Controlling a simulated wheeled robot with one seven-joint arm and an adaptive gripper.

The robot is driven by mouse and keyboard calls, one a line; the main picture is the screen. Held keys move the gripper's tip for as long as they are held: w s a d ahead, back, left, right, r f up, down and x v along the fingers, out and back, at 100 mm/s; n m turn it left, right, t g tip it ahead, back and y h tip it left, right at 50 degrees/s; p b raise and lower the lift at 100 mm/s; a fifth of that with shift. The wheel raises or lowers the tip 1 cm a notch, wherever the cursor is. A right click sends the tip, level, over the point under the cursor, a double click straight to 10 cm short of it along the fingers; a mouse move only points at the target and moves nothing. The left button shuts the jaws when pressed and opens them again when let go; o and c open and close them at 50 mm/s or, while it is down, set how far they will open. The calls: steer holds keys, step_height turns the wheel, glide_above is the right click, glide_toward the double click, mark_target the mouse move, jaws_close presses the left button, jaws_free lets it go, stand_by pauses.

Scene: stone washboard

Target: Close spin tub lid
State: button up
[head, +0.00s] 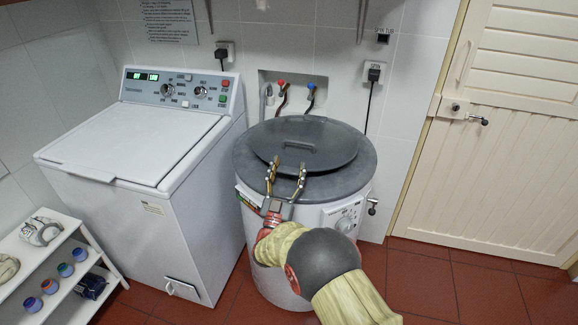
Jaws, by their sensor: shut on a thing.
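The spin tub (297,272) is a white drum with a dark grey top rim (362,168). Its round dark grey lid (335,138) lies over the top, with a raised bar handle (300,147) across its middle. The lid looks slightly tilted, with its front edge a little above the rim. My gripper (289,165) is at the lid's front edge, its fingers around that edge, and is shut on the lid. The contact under the edge is hidden. My arm covers part of the tub's front.
A white washing machine (140,145) with its top lid down stands close on the left. A shelf (62,262) with small jars is at the lower left. Hoses and taps (296,90) are on the wall behind. A door (520,150) and clear red floor (480,290) are at the right.

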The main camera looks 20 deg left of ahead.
steer(key=shift+f, duration=0.1)
steer(key=o, duration=1.7)
steer(key=shift+o, duration=0.2)
steer(key=v, duration=1.1)
steer(key=shift+s+f, duration=0.15)
steer(key=shift+s, duration=0.25)
